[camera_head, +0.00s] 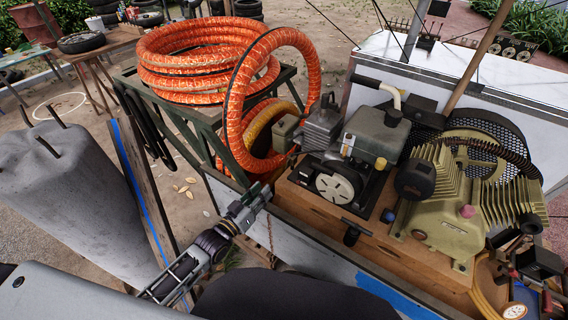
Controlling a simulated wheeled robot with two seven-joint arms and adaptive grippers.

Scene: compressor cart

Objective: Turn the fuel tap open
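The small engine with its grey fuel tank (377,132) and round pale recoil cover (334,187) stands on the wooden base of the compressor cart. I cannot make out the fuel tap for certain; it is too small or hidden at this distance. My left gripper (263,190) is at the cart's near left edge, left of the engine and apart from the recoil cover. Its fingers are small and point up and right, and I cannot tell whether they are open or shut. My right gripper is not in view.
Orange hose coils (205,62) lie on a green metal frame left of the engine, with one loop hanging down. The green compressor pump (455,205) stands to the right. A black T-shaped handle (352,232) sticks out at the wooden base's front edge.

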